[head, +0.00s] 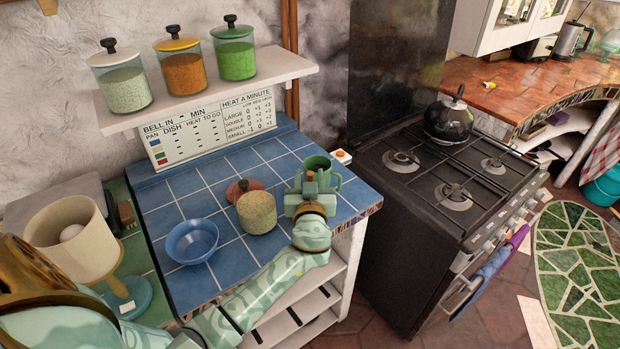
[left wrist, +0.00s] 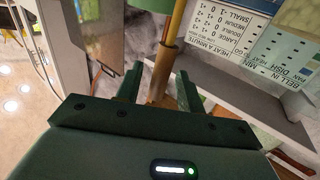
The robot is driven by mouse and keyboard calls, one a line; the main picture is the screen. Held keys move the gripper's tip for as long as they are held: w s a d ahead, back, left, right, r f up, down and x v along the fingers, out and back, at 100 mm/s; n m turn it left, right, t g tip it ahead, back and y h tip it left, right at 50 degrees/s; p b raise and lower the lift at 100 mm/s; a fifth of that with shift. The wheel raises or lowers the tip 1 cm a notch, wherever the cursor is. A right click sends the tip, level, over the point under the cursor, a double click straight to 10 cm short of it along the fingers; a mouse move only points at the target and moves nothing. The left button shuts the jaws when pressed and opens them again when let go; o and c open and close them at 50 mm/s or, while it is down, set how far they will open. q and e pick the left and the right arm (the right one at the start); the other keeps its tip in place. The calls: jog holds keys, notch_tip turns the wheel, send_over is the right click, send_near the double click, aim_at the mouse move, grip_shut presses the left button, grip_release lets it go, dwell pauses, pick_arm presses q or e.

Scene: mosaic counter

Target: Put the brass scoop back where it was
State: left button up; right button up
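I cannot make out a brass scoop in either view. An open jar of beige grains (head: 257,214) stands on the blue tiled counter (head: 165,225), with a red lid (head: 240,188) lying just behind it. My left gripper (head: 311,184) is over the counter's right part, right of the jar and close to a green mug (head: 320,165). My right gripper is out of view.
A blue bowl (head: 192,241) sits left of the jar. A lamp (head: 72,240) stands at the left. Three lidded jars stand on the shelf (head: 215,92) above. A small white-and-orange item (head: 341,156) lies at the counter's back right. The black stove (head: 415,215) adjoins on the right.

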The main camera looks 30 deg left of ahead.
pick_arm(q)
jog(key=shift+s+d+r, duration=0.15)
jog(key=shift+d+r, duration=0.05)
jog(key=shift+r, duration=0.05)
jog(key=shift+r+p, duration=0.2)
jog(key=shift+p, duration=0.15)
jog(key=b+v, duration=0.2)
jog(key=v, duration=1)
jog(key=shift+f, duration=0.2)
jog(key=s+d+f+m+g+h, duration=0.1)
jog(key=s+f+m+g+h, duration=0.2)
jog(key=f, duration=0.8)
jog(key=s+d+f+m+g+h, duration=0.15)
jog(key=s+f, duration=0.25)
jog(key=f, duration=0.7)
jog(key=s+d+f+m+g+h, duration=0.1)
jog(key=s+f+m+g+h, duration=0.25)
jog(key=f, duration=0.75)
jog(key=s+a+f+g, duration=0.1)
jog(key=s+f, duration=0.4)
jog(key=s, duration=0.5)
jog(key=s+a+f+m+g+h, duration=0.1)
jog(key=s+f+g, duration=0.2)
jog(key=s, duration=0.8)
jog(key=s+a+f+m+g, duration=0.1)
jog(key=s+f+g, duration=0.1)
jog(key=s+f, duration=0.5)
jog(key=s, duration=0.4)
jog(key=shift+f+h, duration=0.4)
